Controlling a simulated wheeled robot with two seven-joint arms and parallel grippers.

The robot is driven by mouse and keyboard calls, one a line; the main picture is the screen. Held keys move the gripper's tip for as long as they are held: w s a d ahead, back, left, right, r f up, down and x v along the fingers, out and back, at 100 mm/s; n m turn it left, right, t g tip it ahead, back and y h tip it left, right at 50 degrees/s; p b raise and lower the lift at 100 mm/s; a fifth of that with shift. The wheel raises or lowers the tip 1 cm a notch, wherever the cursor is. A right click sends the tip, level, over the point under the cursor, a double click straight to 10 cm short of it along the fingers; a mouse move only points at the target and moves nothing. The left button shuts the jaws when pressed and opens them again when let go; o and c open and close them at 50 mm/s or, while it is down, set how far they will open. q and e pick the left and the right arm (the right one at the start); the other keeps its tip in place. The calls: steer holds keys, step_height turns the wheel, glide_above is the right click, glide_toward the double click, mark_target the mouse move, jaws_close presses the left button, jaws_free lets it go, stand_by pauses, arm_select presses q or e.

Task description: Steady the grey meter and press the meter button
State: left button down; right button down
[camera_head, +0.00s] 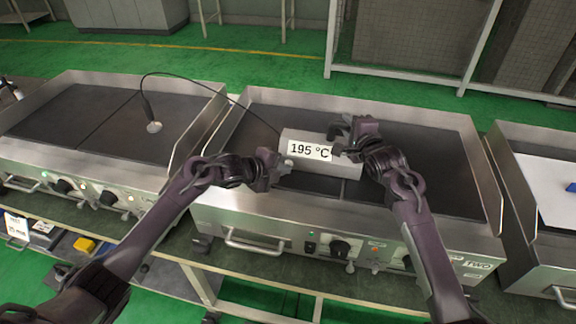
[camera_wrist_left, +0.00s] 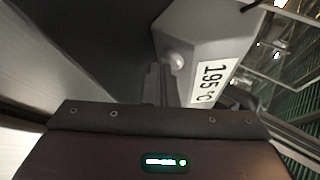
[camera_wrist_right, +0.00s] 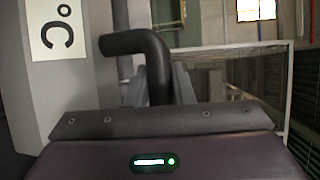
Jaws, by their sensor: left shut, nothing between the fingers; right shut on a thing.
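The grey meter (camera_head: 318,167) is over the middle griddle, its display reading 195 °C. It also shows in the left wrist view (camera_wrist_left: 200,40) and the right wrist view (camera_wrist_right: 75,80). My right gripper (camera_head: 345,150) is shut on the meter's dark bent handle (camera_wrist_right: 142,48) at its right side. The meter button (camera_wrist_left: 174,60), a pale round knob, is on the meter's left part; it shows in the head view (camera_head: 288,162). My left gripper (camera_head: 280,170) is shut and empty, its fingertips at or very near the button; contact is unclear.
A black cable runs from the meter to a probe with a round pale tip (camera_head: 153,127) on the left griddle (camera_head: 60,120). The middle griddle's raised side walls and front knobs (camera_head: 340,247) lie close below my arms. Its right part (camera_head: 430,165) is clear.

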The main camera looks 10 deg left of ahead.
stand_by(0.4)
arm_select(q)
steer(key=shift+s, duration=0.9)
steer(key=shift+s, duration=2.5)
arm_select(e)
steer(key=c, duration=1.2)
jaws_free()
steer(key=shift+o, duration=0.2)
